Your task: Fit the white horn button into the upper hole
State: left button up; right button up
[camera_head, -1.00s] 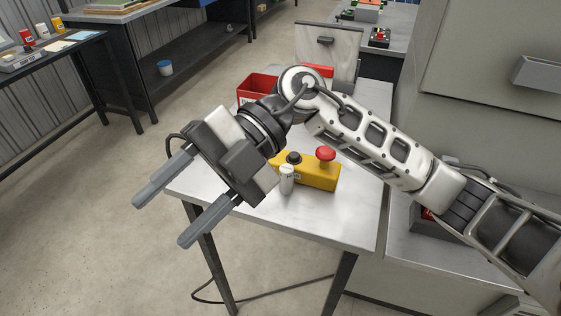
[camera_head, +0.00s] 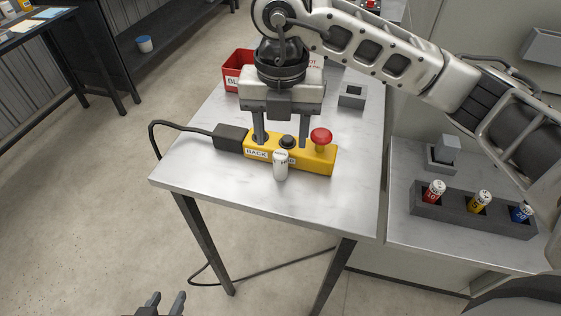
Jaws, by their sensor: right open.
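A white cylinder (camera_head: 281,166), which looks like the white horn button, stands upright at the front side of the yellow control box (camera_head: 318,160). The box lies on the table and carries a black button (camera_head: 288,142) and a red mushroom button (camera_head: 320,137). My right gripper (camera_head: 282,142) points down over the box, open, with its fingers on either side of the black button and behind the white cylinder. Whether the fingers touch the box is unclear. The upper hole cannot be made out. My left gripper (camera_head: 166,304) shows only its fingertips at the bottom edge, apart and empty.
A red bin (camera_head: 238,72) and a small grey block with a socket (camera_head: 352,96) stand behind the box. A black cable runs from the box's left end. A grey rack (camera_head: 460,213) with red, yellow and blue cylinders sits on the right bench. The table's front is clear.

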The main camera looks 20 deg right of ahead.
aim_at(281, 154)
jog(key=shift+w+f+p, duration=0.15)
jog(key=shift+f+p, duration=0.15)
jog(key=shift+f, duration=1.35)
jog(key=shift+w+f+p, duration=0.15)
jog(key=shift+f+p, duration=0.15)
jog(key=shift+f, duration=1.3)
grip_shut()
